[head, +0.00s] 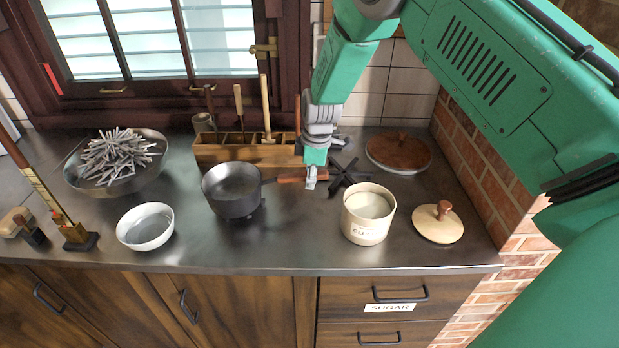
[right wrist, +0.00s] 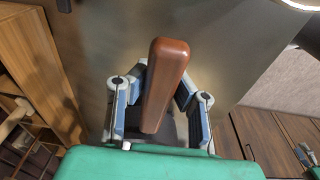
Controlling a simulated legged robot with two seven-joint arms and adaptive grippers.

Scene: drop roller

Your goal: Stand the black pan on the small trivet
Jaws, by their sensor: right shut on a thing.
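The black pan (head: 232,190) is upright over the left-middle of the counter, its handle (head: 290,179) pointing right. My right gripper (head: 311,178) is shut on the brown wooden handle, which also shows between the fingers in the right wrist view (right wrist: 165,85). Small dark feet (head: 262,202) show at the pan's lower right, perhaps the small trivet mostly hidden under it; I cannot tell whether the pan touches it. A larger black star-shaped trivet (head: 350,174) lies bare to the right of the gripper. My left gripper is not in view.
A wooden tool box (head: 230,152) stands behind the pan. A white bowl (head: 145,227) is front left, a bowl of grey sticks (head: 75,178) farther left. A sugar canister (head: 367,215), its lid (head: 438,223) and a round wooden lid (head: 398,152) are right.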

